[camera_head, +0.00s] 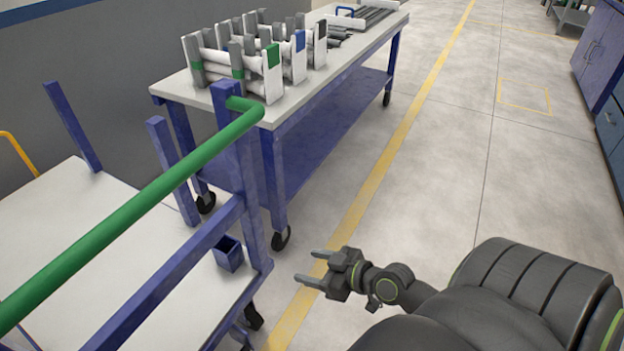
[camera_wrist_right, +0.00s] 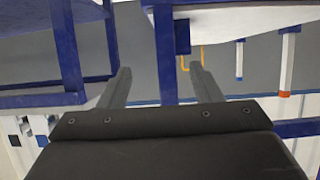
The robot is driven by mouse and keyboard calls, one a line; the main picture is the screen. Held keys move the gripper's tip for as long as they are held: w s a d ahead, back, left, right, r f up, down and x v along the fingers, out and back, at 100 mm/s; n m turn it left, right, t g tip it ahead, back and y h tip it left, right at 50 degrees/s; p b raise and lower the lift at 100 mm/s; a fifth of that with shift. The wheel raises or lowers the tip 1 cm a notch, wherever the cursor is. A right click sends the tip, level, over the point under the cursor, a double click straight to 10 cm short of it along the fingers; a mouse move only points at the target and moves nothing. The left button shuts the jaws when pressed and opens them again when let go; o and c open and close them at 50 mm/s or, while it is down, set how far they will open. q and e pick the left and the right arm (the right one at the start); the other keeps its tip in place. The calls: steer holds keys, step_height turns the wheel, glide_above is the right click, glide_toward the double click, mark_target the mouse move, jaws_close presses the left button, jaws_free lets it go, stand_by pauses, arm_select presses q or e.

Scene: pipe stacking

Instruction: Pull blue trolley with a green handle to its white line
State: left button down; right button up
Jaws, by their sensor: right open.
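The blue trolley (camera_head: 241,215) fills the left foreground in the head view, with a white bed and blue posts. Its long green handle (camera_head: 130,212) runs diagonally from the lower left up to the corner post. My right gripper (camera_head: 307,267) is open and empty, to the right of the trolley's near corner and apart from the green handle. In the right wrist view, a blue post (camera_wrist_right: 161,40) stands beyond and between the spread fingers (camera_wrist_right: 160,69). I cannot tell how far off it is. My left gripper is not in view. I see no white line.
A second blue table on casters (camera_head: 335,75) stands behind the trolley, bearing several pipes in white racks (camera_head: 272,72). A yellow floor line (camera_head: 385,175) runs past both. Open grey floor (camera_head: 520,165) lies to the right, with blue cabinets (camera_head: 600,60) at the far right.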

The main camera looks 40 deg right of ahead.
mark_target(264, 256)
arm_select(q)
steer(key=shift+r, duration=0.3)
arm_select(e)
steer(key=shift+a+r, duration=0.35)
steer(key=shift+r, duration=0.05)
steer(key=shift+w, duration=0.1)
steer(key=b+x, duration=0.2)
steer(key=x, duration=1.4)
steer(key=shift+w+a, duration=0.25)
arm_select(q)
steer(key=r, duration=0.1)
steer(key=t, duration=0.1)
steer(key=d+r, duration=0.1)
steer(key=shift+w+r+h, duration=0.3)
arm_select(e)
steer(key=shift+w+a, duration=0.1)
steer(key=shift+w, duration=0.2)
jaws_close()
steer(key=shift+f, duration=0.1)
